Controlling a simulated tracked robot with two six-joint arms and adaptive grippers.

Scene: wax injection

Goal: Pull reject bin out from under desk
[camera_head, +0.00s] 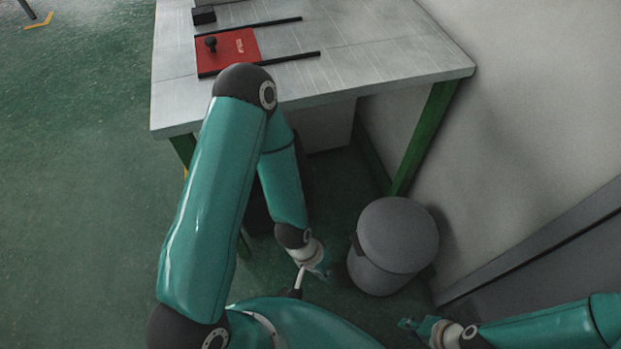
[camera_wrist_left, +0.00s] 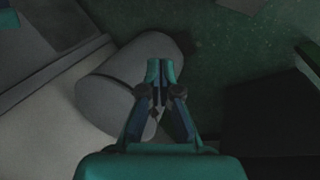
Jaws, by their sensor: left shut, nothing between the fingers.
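A grey round bin (camera_head: 398,235) with a domed top stands on the floor by the wall, in front of the desk's right green leg. In the left wrist view the same bin (camera_wrist_left: 110,85) shows beyond and left of the fingers. My left gripper (camera_head: 335,272) is low, just left of the bin; its fingers (camera_wrist_left: 160,68) are shut and empty. Whether they touch the bin I cannot tell. My right gripper (camera_head: 408,323) is at the lower right, in front of the bin; its opening is unclear. No label marks the reject bin.
The desk (camera_head: 400,55) bears a red plate (camera_head: 235,52) with a black knob. A pale box (camera_head: 328,130) stands under it. A dark box (camera_wrist_left: 265,110) shows right of my left gripper in the wrist view. The wall (camera_head: 530,110) closes the right side; green floor at left is clear.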

